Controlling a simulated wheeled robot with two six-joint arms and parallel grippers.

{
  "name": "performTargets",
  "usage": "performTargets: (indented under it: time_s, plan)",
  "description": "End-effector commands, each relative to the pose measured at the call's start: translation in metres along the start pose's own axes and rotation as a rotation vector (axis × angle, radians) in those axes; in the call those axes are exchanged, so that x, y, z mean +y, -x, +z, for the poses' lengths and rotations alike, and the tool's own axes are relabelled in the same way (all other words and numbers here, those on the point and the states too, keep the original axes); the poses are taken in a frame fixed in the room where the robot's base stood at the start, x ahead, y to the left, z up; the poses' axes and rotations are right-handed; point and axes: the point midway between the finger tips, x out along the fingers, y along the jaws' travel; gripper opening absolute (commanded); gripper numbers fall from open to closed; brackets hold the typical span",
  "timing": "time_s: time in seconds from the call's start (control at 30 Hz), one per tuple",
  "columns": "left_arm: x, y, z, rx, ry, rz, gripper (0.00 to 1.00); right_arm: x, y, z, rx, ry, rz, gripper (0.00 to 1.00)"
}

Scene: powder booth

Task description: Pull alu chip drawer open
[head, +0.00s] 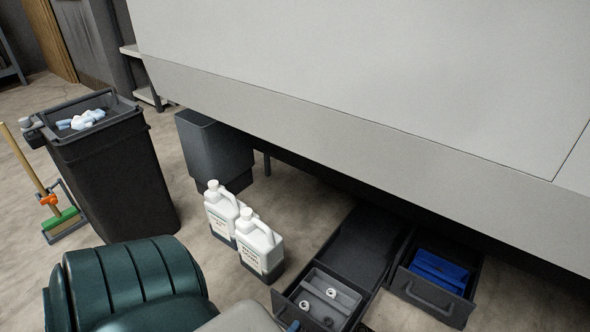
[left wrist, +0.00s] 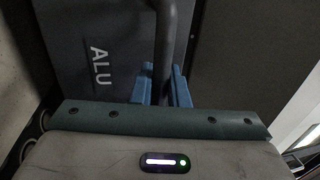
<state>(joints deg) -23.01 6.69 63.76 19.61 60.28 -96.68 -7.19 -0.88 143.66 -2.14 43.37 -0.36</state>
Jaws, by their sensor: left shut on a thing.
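The alu chip drawer shows in the left wrist view as a dark grey front (left wrist: 75,25) with white "ALU" lettering. Its bar handle (left wrist: 166,40) runs between the blue fingers of my left gripper (left wrist: 161,88), which is shut on it. In the head view, a dark drawer (head: 352,246) at the bottom centre stands out from under the booth, with a grey tray and small pale parts inside. It appears to be the same drawer; its handle is hidden at the bottom edge. A blue fingertip of my left gripper (head: 293,326) shows there. My right gripper is not in view.
A second open drawer (head: 414,289) with blue contents is just to the right. Two white jugs (head: 259,246) stand on the floor left of the drawers. A black bin (head: 118,185) and a broom (head: 28,165) are farther left. The booth's grey body (head: 350,120) overhangs the drawers.

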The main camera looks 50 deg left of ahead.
Motion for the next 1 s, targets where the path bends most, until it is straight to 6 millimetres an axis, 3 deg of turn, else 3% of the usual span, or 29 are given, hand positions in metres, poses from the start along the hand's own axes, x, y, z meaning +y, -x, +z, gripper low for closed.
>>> performTargets:
  time_s: [0.27, 0.3, 0.37, 0.73, 1.0]
  plan:
    - [0.001, 0.001, 0.0, 0.0, 0.0, 0.002, 0.0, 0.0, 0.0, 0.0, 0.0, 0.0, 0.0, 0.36]
    - [0.001, 0.001, 0.0, 0.0, 0.0, 0.002, 0.22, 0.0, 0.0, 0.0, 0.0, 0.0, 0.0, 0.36]
    - [0.001, 0.001, 0.0, 0.0, 0.0, 0.002, 0.33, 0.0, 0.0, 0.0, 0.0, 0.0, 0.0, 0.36]
    - [0.0, 0.007, 0.0, -0.001, 0.0, 0.003, 0.33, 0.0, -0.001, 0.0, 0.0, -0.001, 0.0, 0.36]
    - [0.0, 0.056, 0.0, 0.0, -0.001, 0.006, 0.33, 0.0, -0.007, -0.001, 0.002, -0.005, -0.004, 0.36]
